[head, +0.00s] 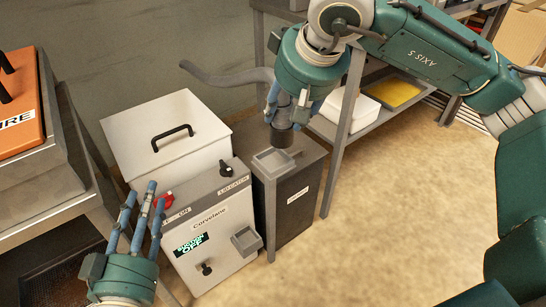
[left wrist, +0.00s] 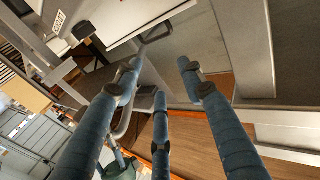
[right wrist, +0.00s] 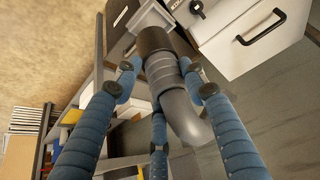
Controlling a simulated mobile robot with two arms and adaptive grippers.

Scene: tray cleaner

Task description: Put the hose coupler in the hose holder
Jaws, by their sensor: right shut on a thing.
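The hose coupler has a black end (head: 281,138) and a grey ribbed body. My right gripper (head: 284,106) is shut on its body, with the black end pointing down. In the right wrist view the coupler (right wrist: 158,62) sits between the blue fingers. A grey square bracket on a post (head: 272,162), apparently the hose holder, is just below the black end. In the right wrist view this bracket (right wrist: 150,17) is partly hidden behind the coupler. Contact between them cannot be told. My left gripper (head: 142,215) is open and empty at the lower left, in front of the grey machine.
The grey hose (head: 228,79) runs left from my right gripper. The grey machine (head: 213,231) has knobs, a display and a second small bracket (head: 246,240). A white box with a handle (head: 170,155) stands behind. A shelf (head: 350,128) stands right; open floor lies beyond.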

